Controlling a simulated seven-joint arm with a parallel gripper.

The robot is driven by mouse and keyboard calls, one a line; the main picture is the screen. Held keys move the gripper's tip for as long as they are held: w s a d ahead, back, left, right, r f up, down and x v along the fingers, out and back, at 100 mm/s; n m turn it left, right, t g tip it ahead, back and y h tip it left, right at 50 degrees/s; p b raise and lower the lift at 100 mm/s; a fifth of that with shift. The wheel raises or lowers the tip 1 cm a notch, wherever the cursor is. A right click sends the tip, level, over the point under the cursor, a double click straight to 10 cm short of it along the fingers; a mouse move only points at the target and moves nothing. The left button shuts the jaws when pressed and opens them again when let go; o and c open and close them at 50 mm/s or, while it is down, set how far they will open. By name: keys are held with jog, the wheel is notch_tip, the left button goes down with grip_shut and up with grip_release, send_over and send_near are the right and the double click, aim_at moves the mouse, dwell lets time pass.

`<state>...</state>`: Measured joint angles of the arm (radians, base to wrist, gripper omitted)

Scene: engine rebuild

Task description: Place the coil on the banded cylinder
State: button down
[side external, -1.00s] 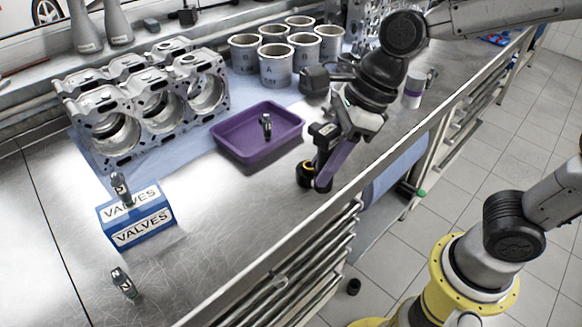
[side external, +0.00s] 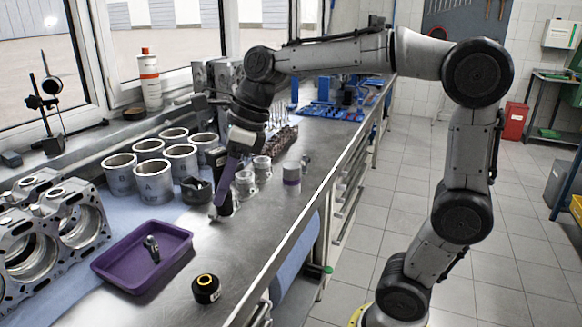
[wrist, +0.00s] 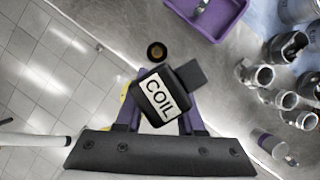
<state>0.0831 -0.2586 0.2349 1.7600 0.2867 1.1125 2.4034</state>
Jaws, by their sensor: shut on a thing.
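The coil (wrist: 160,95) is a black block with a white "COIL" label, seen in the wrist view between the purple fingers of my gripper. My gripper (side external: 220,210) is shut on it. In the side view the coil (side external: 224,200) is a dark shape partly hidden by a finger, and its height above the bench is hard to judge.
A black cylinder with a yellow ring (side external: 206,289) stands near the bench's front edge. A purple tray (side external: 110,268) holds a small metal part. Metal pistons (side external: 262,167), a dark part (side external: 195,190) and grey liners (side external: 153,182) stand around my gripper.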

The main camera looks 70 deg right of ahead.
jog(key=s+d+r+m+t+h, duration=0.15)
jog(key=d+m, duration=0.25)
jog(key=d, duration=0.8)
jog(key=d+r+m+g+h, duration=0.1)
jog(key=d+r+m, duration=0.15)
jog(key=d, duration=1.05)
jog(key=m+h, duration=0.1)
jog(key=m, duration=0.2)
send_over(292, 166)
jog(key=f, duration=1)
jog(key=shift+s+a+f, duration=0.15)
jog(key=shift+a+f, duration=0.1)
jog(key=shift+f, duration=0.05)
jog(key=shift+d+f, duration=0.1)
jog(key=shift+f, duration=1.55)
jog(key=shift+f, duration=0.15)
jog(key=c, duration=0.5)
grip_release()
